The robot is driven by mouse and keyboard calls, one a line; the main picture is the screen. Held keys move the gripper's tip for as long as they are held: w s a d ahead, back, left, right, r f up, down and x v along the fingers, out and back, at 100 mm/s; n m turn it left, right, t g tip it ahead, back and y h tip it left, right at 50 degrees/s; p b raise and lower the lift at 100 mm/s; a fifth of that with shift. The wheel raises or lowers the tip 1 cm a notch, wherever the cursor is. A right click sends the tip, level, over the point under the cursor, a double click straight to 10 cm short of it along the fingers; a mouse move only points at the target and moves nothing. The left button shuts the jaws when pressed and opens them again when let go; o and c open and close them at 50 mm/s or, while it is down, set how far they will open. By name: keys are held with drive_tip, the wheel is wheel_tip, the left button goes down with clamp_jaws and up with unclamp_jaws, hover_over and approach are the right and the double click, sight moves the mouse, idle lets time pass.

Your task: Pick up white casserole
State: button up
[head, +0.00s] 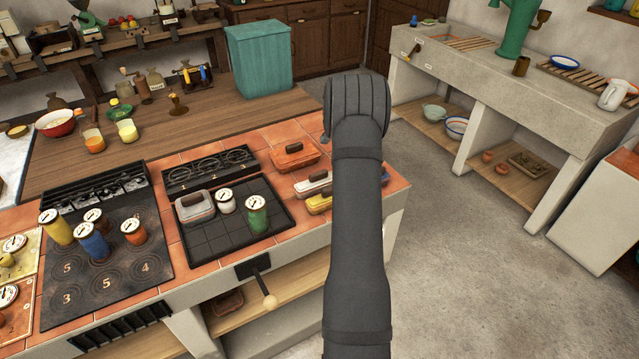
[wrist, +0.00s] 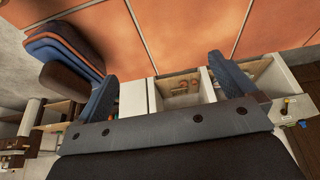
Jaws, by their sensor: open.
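The white casserole (head: 311,188) with a dark handle sits on the orange tiled counter in the head view. My arm stands in front of its right end and hides it. In the head view my gripper itself is hidden behind my own arm. In the wrist view my gripper (wrist: 165,75) is open, its two dark fingers spread apart over the orange tiles, with nothing between them. I cannot make out the white casserole in the wrist view.
A yellow casserole (head: 318,204) lies just in front of the white one, and an orange casserole (head: 294,156) behind it. A greyish casserole (head: 194,208) and small canisters stand on the dark tray (head: 225,240) to the left. A dark-blue and orange layered thing (wrist: 65,52) lies left of the fingers.

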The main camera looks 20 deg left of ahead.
drive_tip(key=c, duration=0.6)
drive_tip(key=s+a+r, duration=0.8)
drive_tip(key=a, duration=0.1)
approach(318, 172)
drive_tip(key=shift+m, duration=0.3)
drive_tip(key=x, duration=0.7)
drive_tip(key=shift+w+a+f, duration=0.1)
drive_tip(key=shift+w+a, duration=0.1)
drive_tip(key=shift+s+d+x, duration=0.1)
drive_tip(key=shift+d+x, duration=0.05)
drive_tip(key=shift+x, duration=1.1)
drive_tip(key=shift+s+d+x, duration=0.1)
drive_tip(key=shift+s+x, duration=0.05)
drive_tip(key=shift+x, duration=1.15)
